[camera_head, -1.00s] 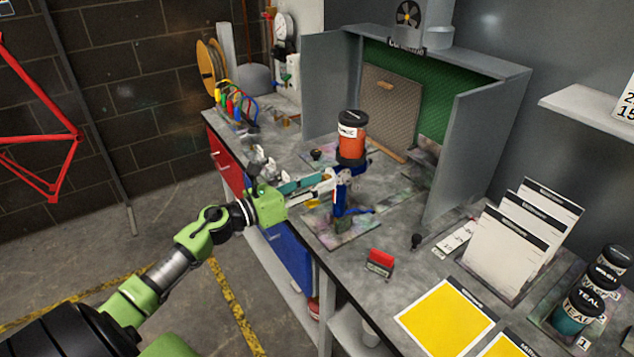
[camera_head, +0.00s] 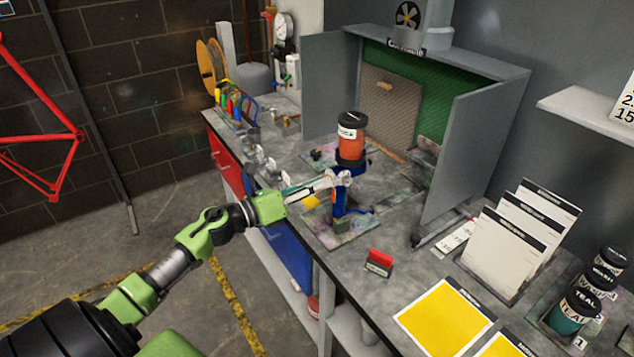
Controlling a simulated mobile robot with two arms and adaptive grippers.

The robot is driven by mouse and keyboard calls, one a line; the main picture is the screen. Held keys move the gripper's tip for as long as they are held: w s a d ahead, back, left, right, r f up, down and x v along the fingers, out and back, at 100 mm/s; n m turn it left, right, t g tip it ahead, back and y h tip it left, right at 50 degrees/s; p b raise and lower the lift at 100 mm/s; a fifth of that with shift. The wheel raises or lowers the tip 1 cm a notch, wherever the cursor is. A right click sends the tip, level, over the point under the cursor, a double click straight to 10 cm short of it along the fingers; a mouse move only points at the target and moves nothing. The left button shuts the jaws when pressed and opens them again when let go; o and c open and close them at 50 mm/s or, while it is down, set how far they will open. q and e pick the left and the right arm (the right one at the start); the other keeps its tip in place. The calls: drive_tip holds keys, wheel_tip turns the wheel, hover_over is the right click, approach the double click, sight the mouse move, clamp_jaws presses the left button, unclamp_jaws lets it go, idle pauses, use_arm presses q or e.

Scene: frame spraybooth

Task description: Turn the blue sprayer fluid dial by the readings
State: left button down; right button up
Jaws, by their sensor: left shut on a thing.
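The blue sprayer (camera_head: 339,207) stands upright on a paint-stained mat (camera_head: 324,236) on the bench. An orange cup with a black lid (camera_head: 351,140) sits on top of it. My left gripper (camera_head: 336,181) reaches in from the left to the sprayer's rear, just below the cup. Its fingers are shut at the fluid dial, which they hide. The dial's marks cannot be read. A round pressure gauge (camera_head: 283,27) is on the back wall, too small to read. My right gripper is not in view.
The grey spray booth (camera_head: 477,135) stands behind the sprayer. A red-topped block (camera_head: 380,261) and a yellow panel (camera_head: 444,316) lie in front. White cards (camera_head: 505,240) and labelled jars (camera_head: 577,310) are at right. Colored hoses (camera_head: 233,105) are at the back left.

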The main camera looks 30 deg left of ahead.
use_arm(q)
drive_tip(key=shift+r+n+p, duration=0.1)
drive_tip(key=shift+n+p, duration=1.5)
drive_tip(key=shift+n, duration=2.7)
drive_tip(key=c, duration=1.9)
unclamp_jaws()
drive_tip(key=v, duration=1.2)
